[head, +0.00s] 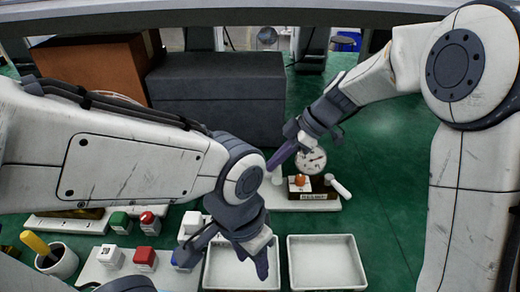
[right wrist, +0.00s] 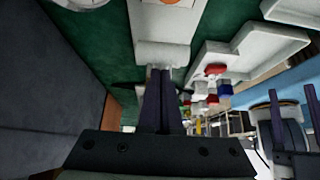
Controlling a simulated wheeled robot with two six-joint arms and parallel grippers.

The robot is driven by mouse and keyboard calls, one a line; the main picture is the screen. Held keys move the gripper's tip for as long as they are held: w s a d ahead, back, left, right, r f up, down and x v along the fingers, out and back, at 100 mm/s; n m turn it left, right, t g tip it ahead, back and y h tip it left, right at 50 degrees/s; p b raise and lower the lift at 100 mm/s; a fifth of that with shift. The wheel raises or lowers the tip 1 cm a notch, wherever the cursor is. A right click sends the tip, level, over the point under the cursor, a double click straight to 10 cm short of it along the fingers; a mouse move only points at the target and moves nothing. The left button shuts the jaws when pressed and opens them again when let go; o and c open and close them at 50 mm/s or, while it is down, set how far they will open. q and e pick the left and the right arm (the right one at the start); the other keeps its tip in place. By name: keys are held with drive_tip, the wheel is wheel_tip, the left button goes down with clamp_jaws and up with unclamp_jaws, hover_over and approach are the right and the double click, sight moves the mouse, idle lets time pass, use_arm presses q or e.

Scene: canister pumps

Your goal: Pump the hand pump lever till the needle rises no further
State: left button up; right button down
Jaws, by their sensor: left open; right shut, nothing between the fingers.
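The hand pump unit stands on a white base (head: 290,204) right of centre, with a dial gauge (head: 312,160) at its back and an orange knob (head: 299,180) in front. The gauge needle is too small to read. A white rod-like handle (head: 340,188) sticks out at its right; a white upright piece (head: 277,176) stands at its left. My right gripper (head: 272,165) is shut and empty, by that left piece. In the right wrist view its fingertips (right wrist: 160,72) are close to a white block (right wrist: 162,54); contact is unclear. My left gripper (head: 255,264) is open and empty over the left tray.
Two white trays (head: 326,262) lie at the front. Red buttons (head: 144,258), a green button (head: 120,221) and a cup (head: 58,262) with a yellow handle are at the left. A dark grey box (head: 218,95) and brown box (head: 95,67) stand behind. Green table is clear right of the pump.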

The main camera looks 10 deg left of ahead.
idle(0.5)
wheel_tip(320, 180, up, 5)
drive_tip(key=p, duration=0.2)
drive_tip(key=shift+a+f+p, duration=0.15)
drive_tip(key=shift+f+p, duration=0.05)
drive_tip(key=shift+p, duration=0.1)
drive_tip(key=s+d+f+v, duration=0.1)
drive_tip(key=v, duration=0.7)
drive_tip(key=s+d+r+m+h+p, duration=0.1)
drive_tip(key=s+m+h+p, duration=0.5)
drive_tip(key=s, duration=1.7)
drive_tip(key=d+m+p, duration=0.1)
drive_tip(key=m+p, duration=0.3)
drive_tip(key=m, duration=0.2)
drive_tip(key=shift+s+d+t, duration=0.2)
drive_tip(key=shift+s+t, duration=0.15)
drive_tip(key=shift+t, duration=0.05)
drive_tip(key=shift+r, duration=0.15)
